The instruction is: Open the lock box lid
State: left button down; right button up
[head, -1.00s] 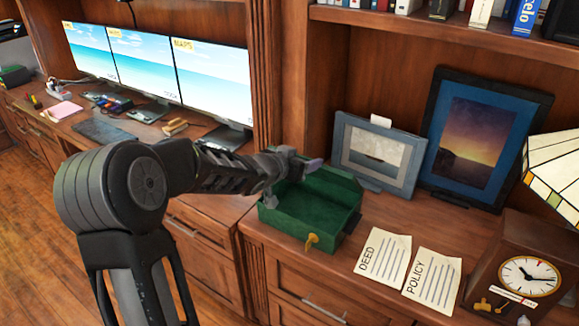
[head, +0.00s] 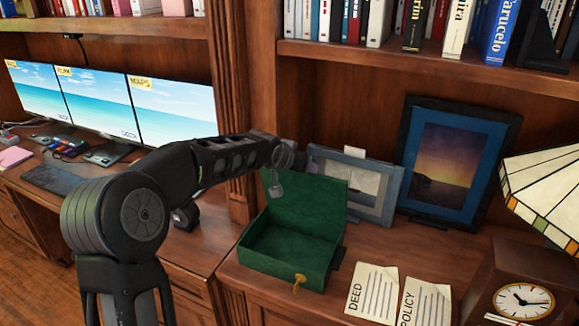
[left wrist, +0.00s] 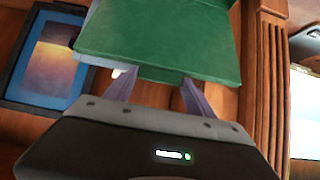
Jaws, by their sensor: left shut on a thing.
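The green lock box (head: 268,255) sits on the wooden desk, with a gold key (head: 299,281) in its front. Its green lid (head: 308,205) stands raised at the back, and the inside of the box shows. My left gripper (head: 300,158) is at the top edge of the lid and partly hidden by its own wrist. In the left wrist view, the lid (left wrist: 155,38) fills the upper middle, with its edge at the fingers of my left gripper (left wrist: 155,90), which is shut on it. My right gripper is not in view.
Behind the lid stand a grey picture frame (head: 378,205) and a blue sunset picture (head: 490,165). Papers marked DEED (head: 372,290) and POLICY (head: 424,302) lie right of the box. A clock (head: 523,300) and a stained-glass lamp (head: 545,190) are at the right.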

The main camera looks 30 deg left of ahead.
pick_arm(q)
jog(key=shift+w+r+p, duration=0.2)
jog(key=shift+w+r, duration=0.05)
jog(key=shift+w, duration=0.35)
jog(key=shift+w+r+p, duration=0.15)
jog(key=shift+w+r, duration=0.05)
jog(key=shift+w, duration=0.35)
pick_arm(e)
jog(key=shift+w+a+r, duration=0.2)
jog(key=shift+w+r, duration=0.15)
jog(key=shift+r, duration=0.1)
pick_arm(q)
jog(key=c, duration=0.7)
grip_release()
jog(key=o, duration=0.4)
jog(key=shift+f, duration=0.2)
jog(key=shift+s, duration=0.15)
jog(key=b+v, duration=0.2)
jog(key=v, duration=0.5)
jog(key=shift+s+r, duration=0.25)
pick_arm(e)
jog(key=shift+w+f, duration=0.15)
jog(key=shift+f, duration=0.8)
